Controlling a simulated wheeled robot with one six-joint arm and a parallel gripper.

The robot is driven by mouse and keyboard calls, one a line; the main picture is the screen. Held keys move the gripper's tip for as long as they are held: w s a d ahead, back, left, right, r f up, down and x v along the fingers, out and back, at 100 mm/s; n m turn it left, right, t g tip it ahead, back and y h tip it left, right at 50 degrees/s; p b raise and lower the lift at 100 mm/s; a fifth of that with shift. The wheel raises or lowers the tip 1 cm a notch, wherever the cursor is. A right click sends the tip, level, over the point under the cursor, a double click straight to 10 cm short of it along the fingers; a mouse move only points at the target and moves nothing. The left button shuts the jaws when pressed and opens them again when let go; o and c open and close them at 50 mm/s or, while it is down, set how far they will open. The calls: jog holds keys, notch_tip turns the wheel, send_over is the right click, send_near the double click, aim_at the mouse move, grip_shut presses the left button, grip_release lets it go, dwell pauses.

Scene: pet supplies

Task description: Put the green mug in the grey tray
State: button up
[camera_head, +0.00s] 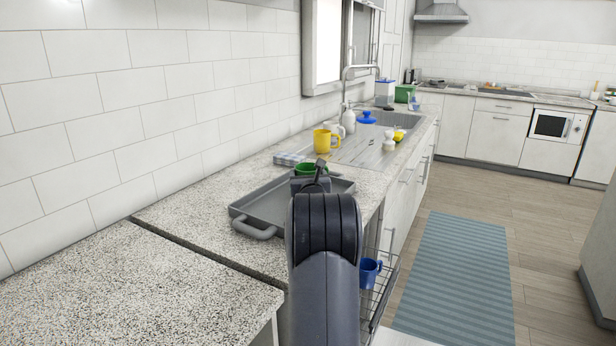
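The grey tray (262,207) lies on the speckled counter, with a handle toward me. The green mug (304,168) shows just beyond my wrist, around the far edge of the tray, partly covered by my arm. My gripper (320,166) is at the mug and overlaps it in the picture. My own dark arm hides most of the fingers and the lower part of the mug. I cannot tell whether the fingers are closed on it, or whether the mug is raised or resting.
Beyond are a checked cloth (290,158), a yellow mug (325,142), a white bottle (350,121), a blue-lidded item (367,118) and the sink (398,118). A blue mug (369,272) sits in a pulled-out wire rack (384,290) below. The near counter (120,290) is clear.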

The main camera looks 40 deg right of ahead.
jog(key=shift+o, duration=1.4)
jog(key=shift+r, duration=0.15)
jog(key=shift+s+a, duration=0.15)
jog(key=shift+s, duration=0.05)
jog(key=shift+b+v, duration=0.5)
jog(key=shift+v, duration=3)
